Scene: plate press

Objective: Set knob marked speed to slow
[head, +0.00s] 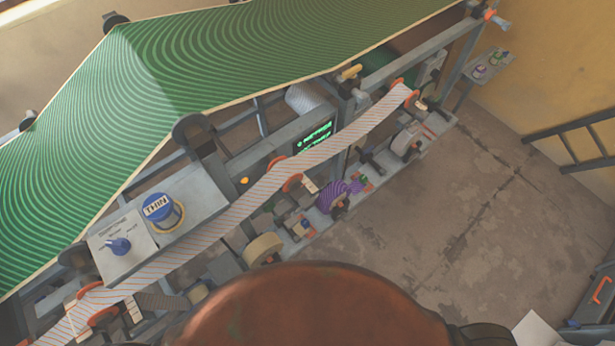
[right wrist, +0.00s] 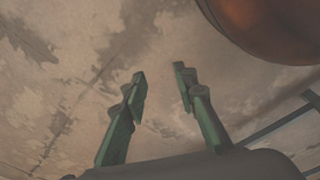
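A blue knob (head: 118,246) stands on a pale panel (head: 138,256) at the lower left of the machine in the head view. Lettering on the panel is too small to read, so I cannot tell which setting the knob points to. A larger blue-topped round control (head: 159,207) with white letters sits to its upper right. My right gripper (right wrist: 160,76) is open and empty in the right wrist view, with its two green fingers apart over bare floor. It is away from the knob. My left gripper is not in view.
A green striped sheet (head: 190,70) spans the machine's top. A striped web (head: 235,213) runs diagonally past the panel over orange-edged rollers. A small display (head: 314,137) glows green. Open floor (head: 440,210) lies to the right, with a dark rail (head: 575,140) at the wall.

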